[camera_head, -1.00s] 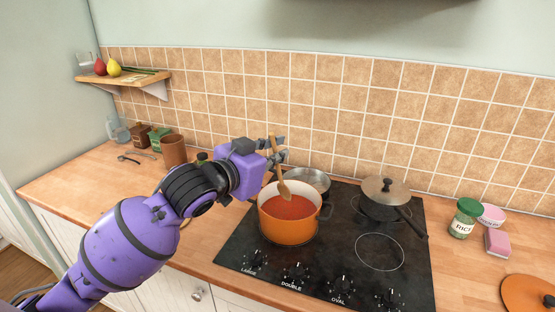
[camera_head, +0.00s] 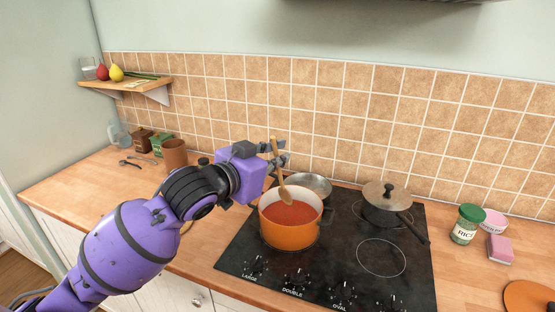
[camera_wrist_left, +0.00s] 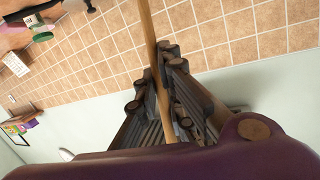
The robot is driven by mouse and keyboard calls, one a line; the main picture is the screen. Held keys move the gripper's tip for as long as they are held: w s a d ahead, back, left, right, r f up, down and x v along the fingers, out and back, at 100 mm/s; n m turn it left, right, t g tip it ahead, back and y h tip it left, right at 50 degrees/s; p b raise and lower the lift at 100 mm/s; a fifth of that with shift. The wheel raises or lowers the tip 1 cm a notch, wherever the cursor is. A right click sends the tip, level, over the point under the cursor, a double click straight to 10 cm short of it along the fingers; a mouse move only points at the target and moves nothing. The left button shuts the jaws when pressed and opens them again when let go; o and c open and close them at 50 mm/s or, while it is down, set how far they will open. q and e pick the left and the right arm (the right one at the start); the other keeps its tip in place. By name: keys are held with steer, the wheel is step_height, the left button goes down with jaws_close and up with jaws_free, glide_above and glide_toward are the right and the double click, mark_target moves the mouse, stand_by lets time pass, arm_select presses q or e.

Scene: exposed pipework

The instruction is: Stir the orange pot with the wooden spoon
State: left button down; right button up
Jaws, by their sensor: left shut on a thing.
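The orange pot (camera_head: 290,232) stands on the black hob at its left part, with red-orange contents inside. The wooden spoon (camera_head: 282,188) is tilted, its bowl end low inside the pot, at or just above the red surface. My left gripper (camera_head: 276,161) is shut on the spoon's handle, above and behind the pot's left rim. In the left wrist view the handle (camera_wrist_left: 150,35) passes between the dark ribbed fingers of the left gripper (camera_wrist_left: 170,95). Whether the spoon dips into the contents is hard to tell. My right gripper is not in view.
A steel pan (camera_head: 308,186) sits behind the pot. A lidded dark pan (camera_head: 387,205) stands at the hob's back right, its handle pointing front right. A rice jar (camera_head: 467,224) and pink sponge (camera_head: 498,247) lie further right. A brown canister (camera_head: 175,155) stands at the back left.

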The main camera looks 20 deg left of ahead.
arm_select(q)
steer(key=shift+r, duration=2.35)
